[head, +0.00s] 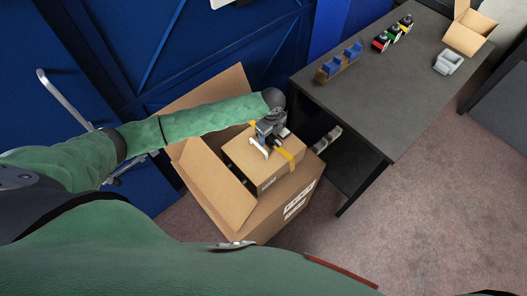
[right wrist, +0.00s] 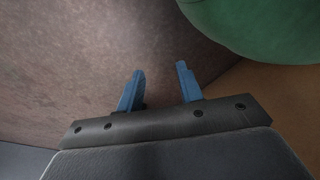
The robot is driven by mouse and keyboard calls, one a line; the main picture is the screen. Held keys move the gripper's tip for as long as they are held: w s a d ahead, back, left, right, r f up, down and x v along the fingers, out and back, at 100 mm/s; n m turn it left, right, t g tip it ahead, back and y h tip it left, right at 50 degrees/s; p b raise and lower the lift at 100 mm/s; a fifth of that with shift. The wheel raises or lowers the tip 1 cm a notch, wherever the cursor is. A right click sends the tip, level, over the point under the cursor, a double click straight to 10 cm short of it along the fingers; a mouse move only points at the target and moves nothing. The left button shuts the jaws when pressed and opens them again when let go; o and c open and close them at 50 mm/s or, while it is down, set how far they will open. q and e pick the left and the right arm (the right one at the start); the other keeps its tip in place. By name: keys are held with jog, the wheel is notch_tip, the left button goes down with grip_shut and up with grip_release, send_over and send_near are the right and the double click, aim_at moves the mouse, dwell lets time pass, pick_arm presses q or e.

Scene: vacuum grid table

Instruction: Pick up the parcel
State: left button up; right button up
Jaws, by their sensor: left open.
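The parcel (head: 262,164) is a brown cardboard box with a yellow-orange strap (head: 287,155) across its top. It sits at the top of a larger open cardboard box (head: 282,215) in the head view. My left gripper (head: 268,148) is open at the parcel's top, beside the strap. I cannot tell whether its fingers touch the strap. My right gripper (right wrist: 160,85) shows in the right wrist view with its two blue fingers apart and nothing between them.
A dark table (head: 385,85) stands to the right, with a blue-and-brown holder (head: 340,62), several small coloured items (head: 393,34), a grey item (head: 448,62) and an open carton (head: 468,30). A blue wall (head: 130,50) is behind. Bare floor (head: 400,220) lies at the lower right.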

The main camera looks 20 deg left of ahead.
pick_arm(q)
jog(key=shift+f, duration=0.6)
pick_arm(e)
jog(key=shift+s+d+f, duration=0.1)
jog(key=shift+s+f, duration=0.05)
jog(key=shift+s, duration=0.4)
pick_arm(q)
jog(key=shift+c, duration=0.5)
grip_shut()
pick_arm(e)
jog(key=shift+d, duration=0.1)
pick_arm(q)
jog(key=shift+r, duration=0.1)
